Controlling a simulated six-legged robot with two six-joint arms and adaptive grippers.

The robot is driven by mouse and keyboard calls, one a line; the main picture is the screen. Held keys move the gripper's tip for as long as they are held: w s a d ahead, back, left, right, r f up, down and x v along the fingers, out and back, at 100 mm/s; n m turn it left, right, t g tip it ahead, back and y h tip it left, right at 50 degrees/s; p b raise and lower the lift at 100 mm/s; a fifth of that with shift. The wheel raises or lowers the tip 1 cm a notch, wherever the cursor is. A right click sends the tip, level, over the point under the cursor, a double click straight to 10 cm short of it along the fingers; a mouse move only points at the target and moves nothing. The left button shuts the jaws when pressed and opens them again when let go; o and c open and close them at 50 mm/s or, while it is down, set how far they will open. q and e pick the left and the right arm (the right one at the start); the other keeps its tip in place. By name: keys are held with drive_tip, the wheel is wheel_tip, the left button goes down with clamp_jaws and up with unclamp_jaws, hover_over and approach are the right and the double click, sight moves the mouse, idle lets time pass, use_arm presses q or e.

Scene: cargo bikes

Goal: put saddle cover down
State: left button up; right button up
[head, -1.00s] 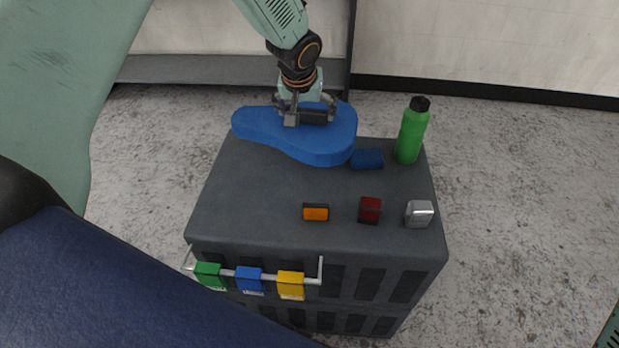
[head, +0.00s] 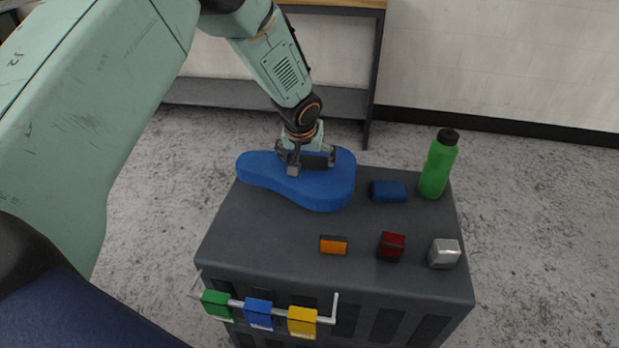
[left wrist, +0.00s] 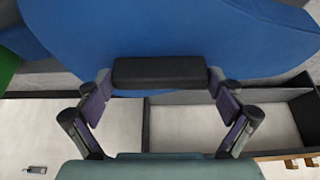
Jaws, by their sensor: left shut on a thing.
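The saddle cover (head: 300,188) is a blue, flat, pear-shaped piece at the back left of a dark grey crate's top. Its narrow end points left, past the crate's edge. I cannot tell whether it rests on the crate or hangs just above it. My left gripper (head: 308,161) comes down from above and is shut on the cover at a black block near its wide end. In the left wrist view, the blue cover (left wrist: 165,35) fills the top, and the fingers close around the black block (left wrist: 160,71). My right gripper is out of view.
The crate (head: 270,235) also bears a small blue box (head: 388,191), a green bottle (head: 438,168), an orange reflector (head: 333,245), a red light (head: 391,247) and a silver light (head: 444,254). Green, blue and yellow tags hang on a front rail (head: 277,311). The crate's left-middle top is clear.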

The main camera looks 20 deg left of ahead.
sight(307, 170)
use_arm(q)
drive_tip(key=shift+d+f, duration=0.1)
drive_tip(key=shift+f, duration=0.55)
wheel_tip(307, 170, down, 2)
drive_tip(key=shift+s+f+b, duration=0.1)
drive_tip(key=shift+f+b, duration=0.05)
drive_tip(key=shift+b, duration=0.6)
drive_tip(key=shift+f, duration=0.1)
drive_tip(key=o, duration=0.9)
drive_tip(key=shift+f, duration=0.1)
drive_tip(key=shift+o, duration=0.5)
drive_tip(key=shift+f, duration=0.1)
